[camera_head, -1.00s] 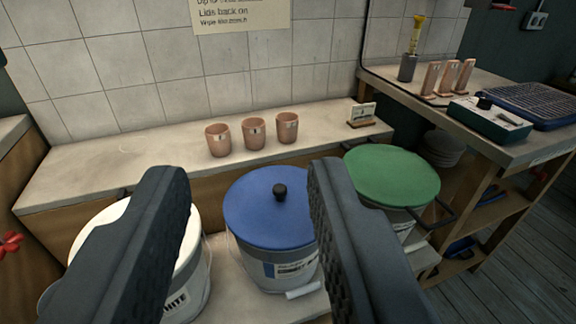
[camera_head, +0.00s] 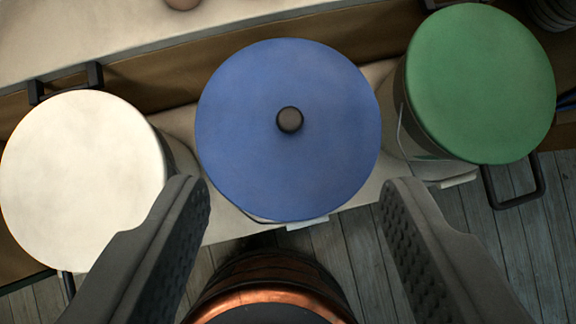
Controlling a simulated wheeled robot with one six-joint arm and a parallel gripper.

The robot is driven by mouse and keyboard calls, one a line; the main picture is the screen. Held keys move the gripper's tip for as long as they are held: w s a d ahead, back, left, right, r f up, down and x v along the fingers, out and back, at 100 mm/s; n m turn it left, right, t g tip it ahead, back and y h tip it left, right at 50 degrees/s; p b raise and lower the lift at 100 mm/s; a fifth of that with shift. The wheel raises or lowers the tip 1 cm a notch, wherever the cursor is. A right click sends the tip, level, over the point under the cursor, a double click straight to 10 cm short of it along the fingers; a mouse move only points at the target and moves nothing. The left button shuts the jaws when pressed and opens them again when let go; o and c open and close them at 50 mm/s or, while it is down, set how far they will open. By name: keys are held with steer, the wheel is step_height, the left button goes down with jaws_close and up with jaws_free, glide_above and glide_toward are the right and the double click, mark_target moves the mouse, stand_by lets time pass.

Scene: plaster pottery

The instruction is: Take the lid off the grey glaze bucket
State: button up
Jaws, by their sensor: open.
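A bucket (camera_head: 313,222) with a round blue lid (camera_head: 250,130) stands in the middle of the view, seen from above. The lid is on, and a dark round knob (camera_head: 289,120) rises from its centre. The lid hides nearly all of the bucket, and no label is readable now. My gripper (camera_head: 296,188) is open and empty. Its two fingers are spread across the lower part of the view, with the tips near the lid's lower left and lower right edges and the knob beyond them. No lid looks grey.
A white-lidded bucket (camera_head: 80,180) stands close at left and a green-lidded bucket (camera_head: 480,85) at right, with dark bracket-like handles near them. They stand along a pale ledge (camera_head: 222,228) below a counter (camera_head: 75,30). Plank floor (camera_head: 358,255) shows in front.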

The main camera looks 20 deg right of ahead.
steer(key=w+f+g, duration=0.6)
steer(key=w+f, duration=0.1)
glide_toward(290, 118)
steer(key=shift+n, duration=0.3)
step_height(290, 118, down, 5)
steer(key=shift+w+a+f, duration=0.1)
steer(key=shift+a, duration=0.1)
steer(key=shift+w+d+f, duration=0.1)
steer(key=shift+w+f, duration=0.15)
steer(key=shift+f, duration=1)
steer(key=shift+w+f, duration=0.25)
steer(key=shift+f, duration=1)
steer(key=c, duration=1.1)
steer(key=shift+c, duration=0.2)
steer(key=shift+r, duration=0.15)
